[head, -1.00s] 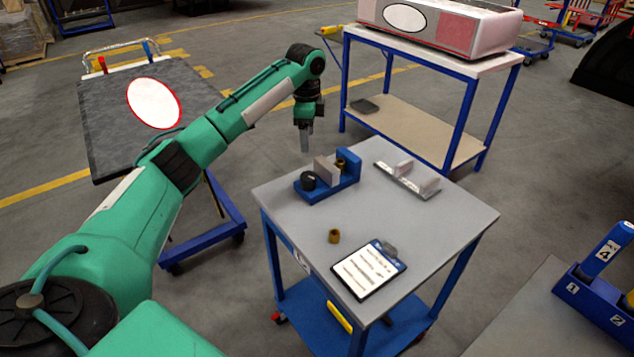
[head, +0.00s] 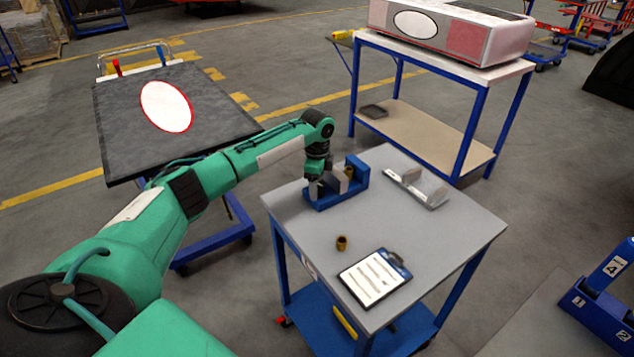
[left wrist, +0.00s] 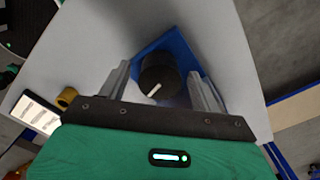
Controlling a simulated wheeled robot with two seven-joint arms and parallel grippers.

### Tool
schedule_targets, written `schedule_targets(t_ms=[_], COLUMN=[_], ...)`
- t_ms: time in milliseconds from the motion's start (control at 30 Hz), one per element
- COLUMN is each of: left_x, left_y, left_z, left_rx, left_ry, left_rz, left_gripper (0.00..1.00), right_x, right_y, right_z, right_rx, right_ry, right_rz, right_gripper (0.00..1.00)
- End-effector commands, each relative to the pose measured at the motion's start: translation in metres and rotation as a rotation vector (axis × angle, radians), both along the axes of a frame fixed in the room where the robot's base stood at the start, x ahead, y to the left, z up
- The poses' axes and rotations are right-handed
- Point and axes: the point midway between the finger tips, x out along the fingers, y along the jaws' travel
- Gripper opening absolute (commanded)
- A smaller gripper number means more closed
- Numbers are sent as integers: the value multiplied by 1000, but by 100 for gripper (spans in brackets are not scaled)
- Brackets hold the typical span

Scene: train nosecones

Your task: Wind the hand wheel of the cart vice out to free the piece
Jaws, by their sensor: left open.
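The blue cart vice (head: 358,178) stands on the grey top of the cart (head: 440,228), near its back left edge. A grey piece (head: 338,182) sits between its jaws, partly hidden by my arm. My left gripper (head: 318,188) is over the left end of the vice and hides the hand wheel in the head view. In the left wrist view the black hand wheel (left wrist: 158,78), with a pale mark on it, lies between the two open fingers of the gripper (left wrist: 164,88). I cannot tell whether the fingers touch it. My right gripper is not in view.
A brass bushing (head: 341,243) and a clipboard (head: 374,277) lie at the front of the cart top. A grey metal bracket (head: 416,187) lies at its back right. A blue-framed table (head: 450,56) stands behind. The cart's right side is clear.

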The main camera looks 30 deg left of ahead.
Motion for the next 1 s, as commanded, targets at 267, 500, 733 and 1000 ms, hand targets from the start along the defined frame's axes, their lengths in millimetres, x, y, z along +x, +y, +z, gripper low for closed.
schedule_targets(t_ms=[267, 500, 733, 1000], left_x=[0, 0, 0, 0], left_y=[0, 0, 0, 0], left_z=[-3, -3, -2, 1], left_rx=[0, 0, 0, -1], left_ry=[0, 0, 1, 3], left_rz=[0, 0, 9, 107], left_gripper=[65, 26, 20, 20], right_x=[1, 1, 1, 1], right_y=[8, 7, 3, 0], right_z=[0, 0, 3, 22], right_rx=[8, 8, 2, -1], right_ry=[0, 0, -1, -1], right_rz=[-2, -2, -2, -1], right_gripper=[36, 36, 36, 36])
